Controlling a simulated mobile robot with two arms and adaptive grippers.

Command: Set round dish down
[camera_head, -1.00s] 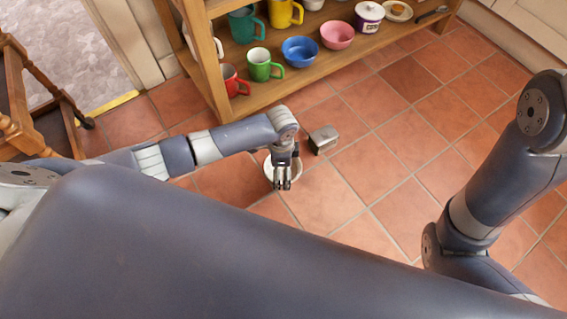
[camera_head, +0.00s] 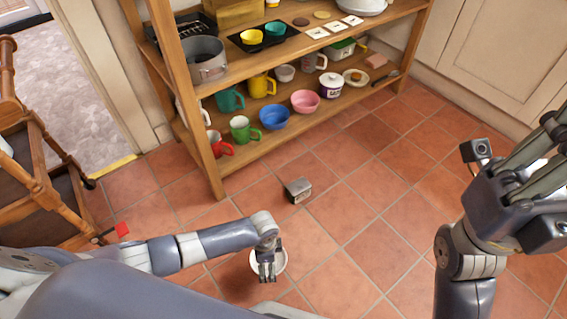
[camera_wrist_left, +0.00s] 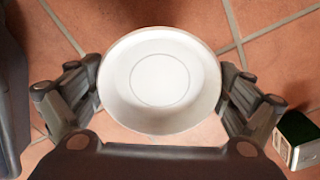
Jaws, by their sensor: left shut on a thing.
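The round dish is white and shallow. In the left wrist view the dish (camera_wrist_left: 160,82) faces me, empty, with a ring marked in its middle. My left gripper (camera_wrist_left: 160,95) is shut on it, with fingers against its left and right rim. In the head view the dish (camera_head: 281,262) shows partly behind my left gripper (camera_head: 267,277), over the tiled floor. How high it is above the tiles I cannot tell. My right gripper (camera_head: 515,190) is at the right edge, partly cut off, apart from the dish.
A small metal box (camera_head: 298,190) stands on the floor beyond the dish; in the left wrist view the box (camera_wrist_left: 297,142) is at lower right. A wooden shelf (camera_head: 215,182) with mugs, bowls and pans stands behind. Wooden furniture (camera_head: 45,165) is at left. Floor at centre right is clear.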

